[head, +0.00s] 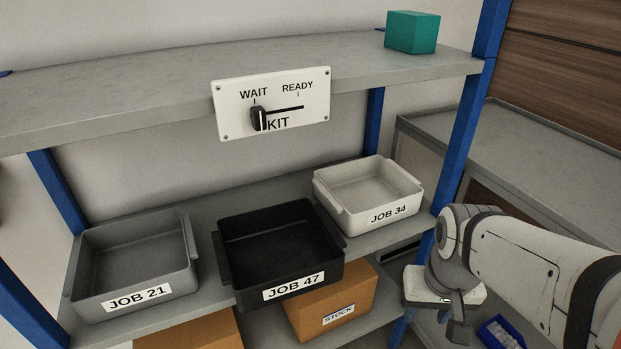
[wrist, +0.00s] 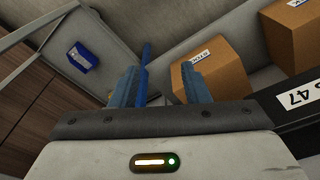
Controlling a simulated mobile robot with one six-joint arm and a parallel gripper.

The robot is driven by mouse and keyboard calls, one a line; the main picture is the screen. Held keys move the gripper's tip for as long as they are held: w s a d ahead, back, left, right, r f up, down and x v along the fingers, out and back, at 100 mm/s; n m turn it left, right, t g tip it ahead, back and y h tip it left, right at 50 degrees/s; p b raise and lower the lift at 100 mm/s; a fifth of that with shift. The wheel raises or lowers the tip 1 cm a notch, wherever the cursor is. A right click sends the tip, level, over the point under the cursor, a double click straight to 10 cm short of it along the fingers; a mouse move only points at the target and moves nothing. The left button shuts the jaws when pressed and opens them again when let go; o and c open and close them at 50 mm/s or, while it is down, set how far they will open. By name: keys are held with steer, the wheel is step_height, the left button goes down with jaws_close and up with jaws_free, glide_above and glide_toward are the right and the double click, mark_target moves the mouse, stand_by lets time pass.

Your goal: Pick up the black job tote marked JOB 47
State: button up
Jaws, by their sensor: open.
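The black tote labelled JOB 47 (head: 322,276) stands empty on the middle shelf in the head view, between a grey tote and a white tote. Its label end overhangs or meets the shelf's front edge. In the wrist view part of the black tote (wrist: 296,125) shows at the right edge, with "47" readable on its label. My gripper (wrist: 160,85) is open, with nothing between its fingers. In the head view my gripper (head: 457,318) is to the right of the black tote, in front of the shelf and apart from it.
The grey JOB 21 tote (head: 135,299) is left and the white JOB 34 tote (head: 395,212) right on the same shelf. A STOCK carton (head: 338,316) sits below. A WAIT/READY/KIT panel (head: 285,90) and green box (head: 412,32) are above. A blue post (head: 463,130) stands near my arm.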

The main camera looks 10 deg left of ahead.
steer(key=w+a+r+n+t+p, duration=0.1)
steer(key=w+a+r+n+p, duration=0.1)
steer(key=w+a+r+p, duration=0.35)
steer(key=n+t+y+p, duration=0.2)
steer(key=n+p, duration=0.1)
steer(key=p, duration=0.2)
glide_above(328, 223)
steer(key=s+d, duration=0.3)
steer(key=shift+s+r, duration=0.15)
steer(key=shift+s, duration=0.05)
steer(key=shift+w+a+f+n, duration=0.15)
steer(key=shift+w+a+n, duration=0.05)
steer(key=shift+w+a, duration=0.25)
steer(key=shift+w+a+f+n, duration=0.2)
steer(key=shift+w+a, duration=0.1)
steer(key=shift+a, duration=0.2)
steer(key=b+x, duration=0.1)
steer(key=x, duration=0.5)
steer(key=shift+w+a+f, duration=0.1)
steer(key=shift+a+f, duration=0.05)
steer(key=shift+f, duration=0.15)
steer(key=shift+w+f, duration=0.2)
steer(key=shift+f, duration=0.15)
steer(key=shift+c, duration=0.5)
jaws_close()
